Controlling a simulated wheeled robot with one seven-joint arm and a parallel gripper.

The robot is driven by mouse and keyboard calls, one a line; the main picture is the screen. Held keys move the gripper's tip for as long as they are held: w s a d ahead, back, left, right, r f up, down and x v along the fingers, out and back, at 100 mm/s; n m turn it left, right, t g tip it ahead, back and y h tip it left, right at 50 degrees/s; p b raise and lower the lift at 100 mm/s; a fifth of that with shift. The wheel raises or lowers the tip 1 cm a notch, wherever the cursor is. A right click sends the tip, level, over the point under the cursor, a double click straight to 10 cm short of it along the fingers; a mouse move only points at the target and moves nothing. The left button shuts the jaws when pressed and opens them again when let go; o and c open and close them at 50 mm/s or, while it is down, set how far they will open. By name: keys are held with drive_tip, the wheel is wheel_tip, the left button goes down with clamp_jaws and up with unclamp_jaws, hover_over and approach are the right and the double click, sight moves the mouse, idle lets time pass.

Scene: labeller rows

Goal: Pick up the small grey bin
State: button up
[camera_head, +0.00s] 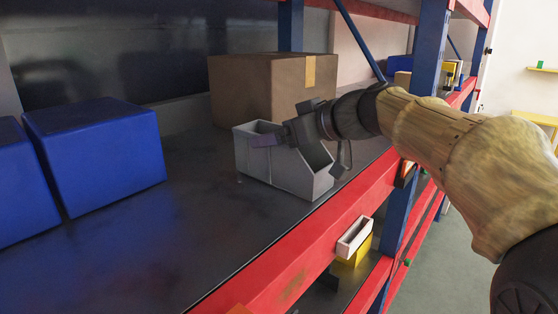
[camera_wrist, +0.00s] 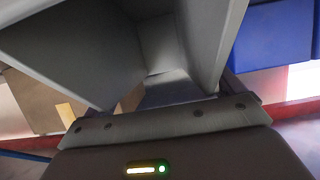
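The small grey bin (camera_head: 268,169) stands upright on the dark shelf in the head view, with an open top and a low sloping front at the right. My gripper (camera_head: 266,141) is at the bin's upper part, its fingers overlapping the rim from the right. In the wrist view, the grey bin (camera_wrist: 72,48) fills the upper middle very close to the gripper's palm. The fingertips are largely hidden there, and I cannot tell whether they close on a wall. The bin appears to rest on the shelf.
A cardboard box (camera_head: 245,88) stands right behind the bin. Blue bins (camera_head: 105,150) stand at the left, with bare shelf between. The red shelf beam (camera_head: 290,270) runs along the front. A small white bin (camera_head: 354,237) sits lower down, and a blue post (camera_head: 430,50) stands at the right.

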drive_tip(key=c, duration=1.5)
drive_tip(key=shift+r, duration=0.15)
wheel_tip(320, 180, up, 10)
drive_tip(key=shift+f+b, duration=0.1)
drive_tip(key=shift+b, duration=0.4)
